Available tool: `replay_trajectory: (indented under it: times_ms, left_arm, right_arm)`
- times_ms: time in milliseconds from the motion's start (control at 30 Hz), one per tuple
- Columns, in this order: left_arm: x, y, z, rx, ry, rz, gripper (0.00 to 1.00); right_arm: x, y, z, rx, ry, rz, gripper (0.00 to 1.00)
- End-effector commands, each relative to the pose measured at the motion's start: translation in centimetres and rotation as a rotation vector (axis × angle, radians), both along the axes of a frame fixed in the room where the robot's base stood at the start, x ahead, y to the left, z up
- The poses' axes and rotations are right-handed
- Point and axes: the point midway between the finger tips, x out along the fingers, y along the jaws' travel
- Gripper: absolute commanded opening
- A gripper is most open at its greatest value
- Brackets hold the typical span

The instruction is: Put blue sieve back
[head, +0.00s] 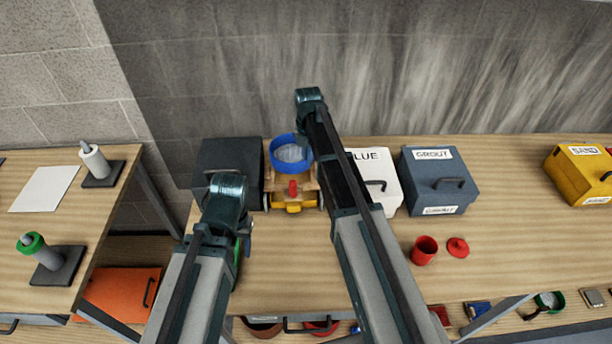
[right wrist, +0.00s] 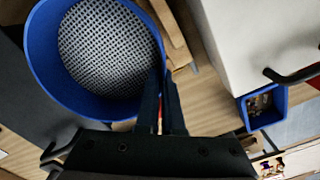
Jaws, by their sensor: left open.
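The blue sieve (head: 292,153), a round blue ring with a pale mesh, is over a wooden stand with a red knob and yellow front (head: 293,190). I cannot tell whether it rests on it. In the right wrist view the sieve (right wrist: 62,88) fills the upper left, its mesh empty. My right gripper (right wrist: 162,82) is shut on the sieve's rim, its fingers close together there. In the head view my arm mostly hides that gripper. My left gripper (head: 244,242) is open and low at the left of the bench, partly hidden by its arm, with something green beside it.
A dark box (head: 228,160) stands left of the stand. A white box (head: 380,180) and a grey GROUT box (head: 437,180) stand right of it. A red cup (head: 424,250) and red lid (head: 458,247) lie in front. A small blue bin (right wrist: 262,105) holds bits.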

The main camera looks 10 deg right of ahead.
Motion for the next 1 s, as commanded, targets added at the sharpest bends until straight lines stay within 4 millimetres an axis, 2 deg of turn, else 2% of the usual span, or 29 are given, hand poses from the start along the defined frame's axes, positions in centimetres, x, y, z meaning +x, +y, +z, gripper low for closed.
replay_trajectory:
  times_ms: [33,200,333,633,1000]
  left_arm:
    - [0.0,0.0,-1.0,0.000,0.000,-0.001,0.50]
    - [0.0,0.0,-0.9,0.001,0.000,-0.003,0.50]
    - [0.0,0.0,-1.7,0.001,0.000,-0.004,0.50]
    - [0.0,0.0,-5.5,0.002,0.001,-0.011,0.50]
    - [0.0,0.0,-5.6,0.002,0.001,-0.012,0.50]
  right_arm:
    - [0.0,0.0,-1.0,0.000,0.000,0.000,0.00]
    - [0.0,0.0,-0.9,0.000,0.000,0.000,0.00]
    - [0.0,0.0,-1.7,0.000,0.000,0.000,0.00]
    - [0.0,0.0,-5.5,0.000,0.000,0.000,0.00]
    - [0.0,0.0,-5.6,0.000,0.000,0.000,0.00]
